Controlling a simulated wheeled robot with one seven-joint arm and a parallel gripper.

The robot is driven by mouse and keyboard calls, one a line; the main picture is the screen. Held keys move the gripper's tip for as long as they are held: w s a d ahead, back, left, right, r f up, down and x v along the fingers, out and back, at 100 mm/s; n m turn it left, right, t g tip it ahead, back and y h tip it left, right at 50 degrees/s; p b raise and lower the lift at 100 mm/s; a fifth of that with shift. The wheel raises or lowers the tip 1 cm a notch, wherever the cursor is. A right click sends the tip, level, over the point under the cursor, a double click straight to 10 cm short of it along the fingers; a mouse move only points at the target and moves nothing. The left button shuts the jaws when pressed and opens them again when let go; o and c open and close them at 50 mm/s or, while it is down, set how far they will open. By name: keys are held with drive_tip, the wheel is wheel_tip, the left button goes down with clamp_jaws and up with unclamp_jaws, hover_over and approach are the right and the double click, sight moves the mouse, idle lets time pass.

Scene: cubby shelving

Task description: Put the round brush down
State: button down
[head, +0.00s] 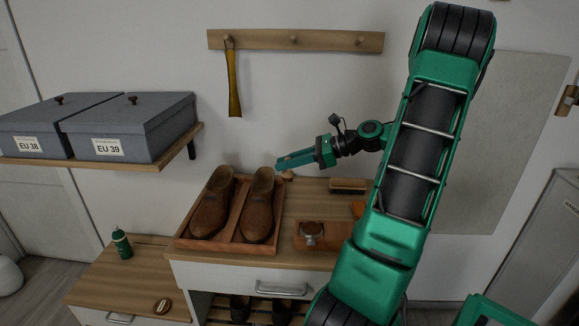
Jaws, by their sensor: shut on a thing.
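My gripper (282,163) is at the end of the green arm, above the back of the wooden cabinet top, just right of the brown shoes. It is shut on a small tan thing, which I take to be the round brush (288,175); only a little of it shows under the fingers. I cannot tell whether the brush touches the cabinet top (292,198) or hangs above it.
Two brown shoes (258,207) stand in a wooden tray (184,241). A long brush (348,185) and a small wooden box (334,243) with a round tin (311,233) are to the right.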

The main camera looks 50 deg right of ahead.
drive_tip(key=shift+a+r, duration=0.3)
drive_tip(key=shift+a, duration=0.3)
drive_tip(key=shift+w+d+f+m+t+h, duration=0.3)
drive_tip(key=shift+w+d+f+m+h, duration=0.2)
drive_tip(key=shift+d+f, duration=1.35)
drive_tip(key=shift+w+d+f+m+t+h, duration=0.3)
drive_tip(key=shift+w+d+f+m+h, duration=0.2)
drive_tip(key=shift+d+f, duration=1.3)
drive_tip(key=shift+w+d+f+m+t+h, duration=0.35)
drive_tip(key=shift+d+f+m+h, duration=0.25)
drive_tip(key=shift+d+f, duration=1.25)
drive_tip(key=shift+d, duration=0.1)
drive_tip(key=c, duration=1.6)
unclamp_jaws()
drive_tip(key=shift+c, duration=0.2)
drive_tip(key=shift+r, duration=0.1)
